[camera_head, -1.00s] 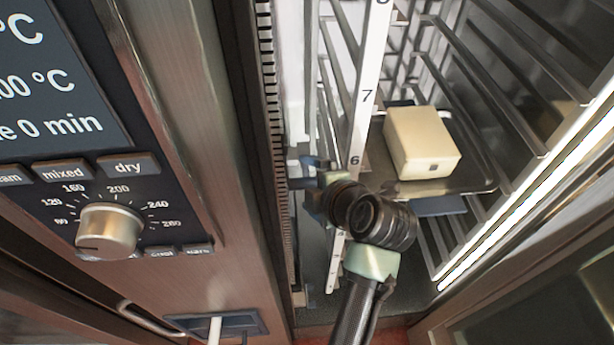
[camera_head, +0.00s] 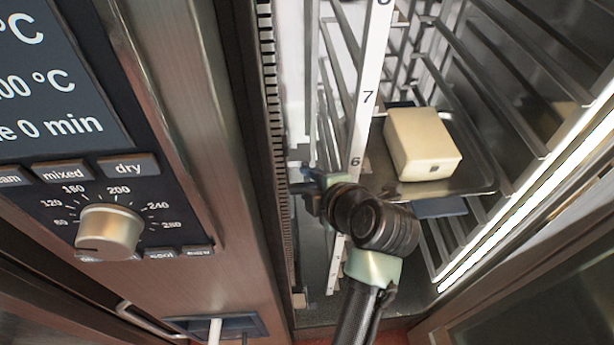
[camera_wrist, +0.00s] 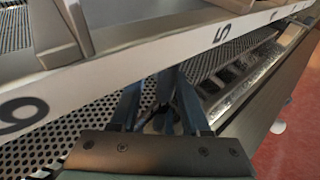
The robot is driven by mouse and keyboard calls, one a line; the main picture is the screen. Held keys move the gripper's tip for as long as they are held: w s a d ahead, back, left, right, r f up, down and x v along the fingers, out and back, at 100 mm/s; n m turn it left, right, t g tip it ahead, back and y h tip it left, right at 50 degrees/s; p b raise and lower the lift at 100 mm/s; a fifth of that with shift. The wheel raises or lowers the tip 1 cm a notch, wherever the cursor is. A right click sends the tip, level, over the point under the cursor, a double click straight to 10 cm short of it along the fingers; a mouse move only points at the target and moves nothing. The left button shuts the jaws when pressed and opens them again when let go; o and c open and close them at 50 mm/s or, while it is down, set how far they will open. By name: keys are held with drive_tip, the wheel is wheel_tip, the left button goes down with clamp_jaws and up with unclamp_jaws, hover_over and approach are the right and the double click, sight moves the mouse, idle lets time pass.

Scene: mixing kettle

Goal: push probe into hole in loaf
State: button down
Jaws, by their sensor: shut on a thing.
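The loaf (camera_head: 422,146), a pale block, sits on a metal tray (camera_head: 478,180) inside the oven cabinet. A small dark square, the hole (camera_head: 434,168), shows low on its near face. My gripper (camera_head: 302,178) is left of the loaf, beside the cabinet's left wall and the numbered rack strip, well apart from the loaf. In the wrist view, the blue fingers of my gripper (camera_wrist: 163,92) are close together around a small dark thing, taken to be the probe (camera_wrist: 161,112). Most of the probe is hidden by the fingers. The loaf is not in the wrist view.
A white numbered strip (camera_head: 366,100) with rack rails stands between my gripper and the loaf. More rails (camera_head: 515,80) line the right wall. The oven's control panel (camera_head: 100,185) is at the left. A perforated plate (camera_wrist: 75,125) lies beneath my gripper in the wrist view.

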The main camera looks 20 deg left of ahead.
drive_tip(key=shift+s+d+f, duration=0.15)
drive_tip(key=shift+s+f, duration=0.2)
drive_tip(key=shift+f, duration=0.3)
drive_tip(key=s, duration=0.1)
drive_tip(key=s+d, duration=0.1)
drive_tip(key=s, duration=0.1)
drive_tip(key=s+d, duration=0.1)
drive_tip(key=s, duration=0.1)
drive_tip(key=shift+s+d+r, duration=0.15)
drive_tip(key=shift+s+r, duration=0.1)
drive_tip(key=shift+r, duration=0.05)
drive_tip(key=shift+s+d, duration=0.1)
